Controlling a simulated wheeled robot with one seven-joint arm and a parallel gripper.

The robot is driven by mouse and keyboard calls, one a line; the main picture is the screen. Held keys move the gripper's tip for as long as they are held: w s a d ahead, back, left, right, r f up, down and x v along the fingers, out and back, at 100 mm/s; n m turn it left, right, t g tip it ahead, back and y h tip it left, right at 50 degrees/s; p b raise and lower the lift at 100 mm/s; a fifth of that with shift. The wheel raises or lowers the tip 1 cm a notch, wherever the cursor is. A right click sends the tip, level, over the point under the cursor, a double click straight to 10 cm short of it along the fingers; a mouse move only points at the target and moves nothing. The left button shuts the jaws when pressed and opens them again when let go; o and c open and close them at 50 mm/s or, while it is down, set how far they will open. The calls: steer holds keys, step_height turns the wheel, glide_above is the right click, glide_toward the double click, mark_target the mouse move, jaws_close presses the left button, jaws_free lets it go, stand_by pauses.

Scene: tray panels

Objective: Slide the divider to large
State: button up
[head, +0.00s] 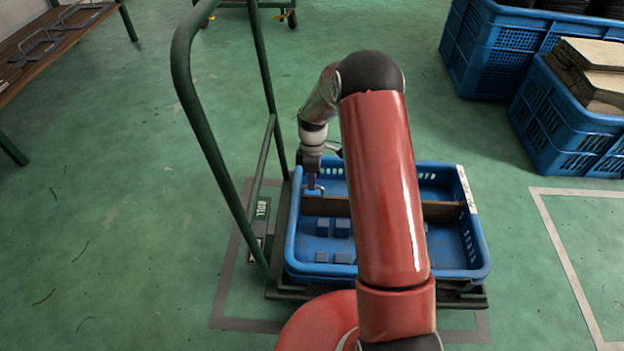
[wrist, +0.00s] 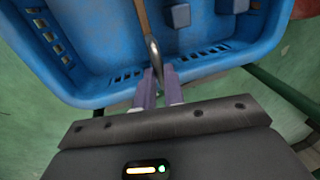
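The blue tray (head: 300,262) sits on a dark green cart. A brown divider (head: 325,206) crosses it from left to right, its middle hidden behind my red arm. In the wrist view the divider (wrist: 142,18) runs toward the tray wall, ending in a metal handle (wrist: 154,52). My gripper (head: 313,184) is at the divider's left end, by the tray's left wall. In the wrist view my gripper (wrist: 159,72) has its fingers close together on either side of the handle, seemingly shut on it. No marking for large is legible.
Several blue blocks (head: 342,228) lie in the tray's near compartment; the far compartment looks empty where visible. The cart's green rail (head: 205,130) rises just left of the tray. Blue crates (head: 560,130) stand at the back right.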

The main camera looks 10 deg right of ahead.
jaws_close()
steer(key=w+d, duration=0.3)
steer(key=w, duration=0.8)
steer(key=shift+w+d+b, duration=0.4)
steer(key=shift+b, duration=0.05)
steer(key=o, duration=0.6)
jaws_free()
steer(key=shift+r, duration=0.1)
step_height(320, 180, up, 8)
steer(key=w, duration=0.1)
steer(key=shift+w+d+f, duration=0.25)
